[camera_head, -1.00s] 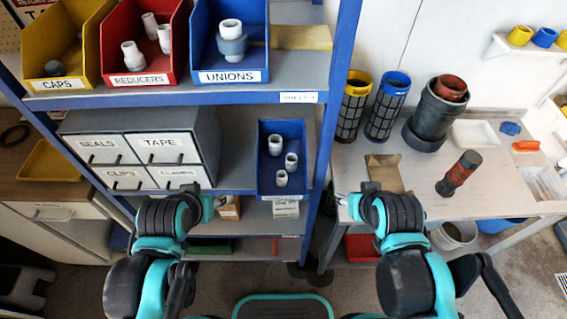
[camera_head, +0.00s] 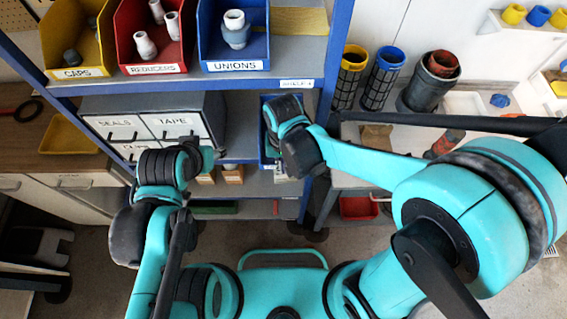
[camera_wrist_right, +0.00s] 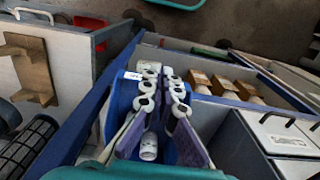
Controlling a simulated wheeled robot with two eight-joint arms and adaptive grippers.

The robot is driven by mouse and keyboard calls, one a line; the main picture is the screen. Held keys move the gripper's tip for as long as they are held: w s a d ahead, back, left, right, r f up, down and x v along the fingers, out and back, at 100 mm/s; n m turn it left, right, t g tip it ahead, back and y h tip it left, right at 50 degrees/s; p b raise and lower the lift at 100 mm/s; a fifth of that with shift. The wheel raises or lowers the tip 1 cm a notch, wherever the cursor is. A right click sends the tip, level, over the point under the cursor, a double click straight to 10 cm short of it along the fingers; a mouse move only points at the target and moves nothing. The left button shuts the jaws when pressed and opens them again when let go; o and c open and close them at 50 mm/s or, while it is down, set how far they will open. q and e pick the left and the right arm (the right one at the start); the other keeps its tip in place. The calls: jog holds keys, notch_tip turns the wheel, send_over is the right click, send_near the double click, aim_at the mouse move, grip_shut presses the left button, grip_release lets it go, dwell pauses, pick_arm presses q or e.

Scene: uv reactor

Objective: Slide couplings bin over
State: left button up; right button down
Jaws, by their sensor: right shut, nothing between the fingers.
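The blue couplings bin (camera_head: 266,150) stands on the middle shelf, mostly hidden behind my right wrist in the head view. In the right wrist view the bin (camera_wrist_right: 118,104) lies below my right gripper (camera_wrist_right: 161,76), with a white label on its edge and a white coupling (camera_wrist_right: 148,148) inside. My right gripper is shut and empty, over the bin; whether it touches the bin cannot be told. My left gripper (camera_head: 216,155) is in front of the shelf at the drawer cabinet, its fingers too hidden to read.
The drawer cabinet (camera_head: 150,103) stands left of the bin on the same shelf. A blue shelf post (camera_head: 333,60) rises close on the right. Above are the caps (camera_head: 77,73), reducers (camera_head: 152,69) and unions (camera_head: 234,65) bins. A bench with pipes is at the right.

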jog(key=w+f+b, duration=0.3)
jog(key=w+f, duration=0.1)
jog(key=f, duration=0.5)
jog(key=shift+f, duration=0.1)
jog(key=w+b, duration=0.1)
jog(key=w, duration=0.5)
jog(key=shift+w, duration=0.3)
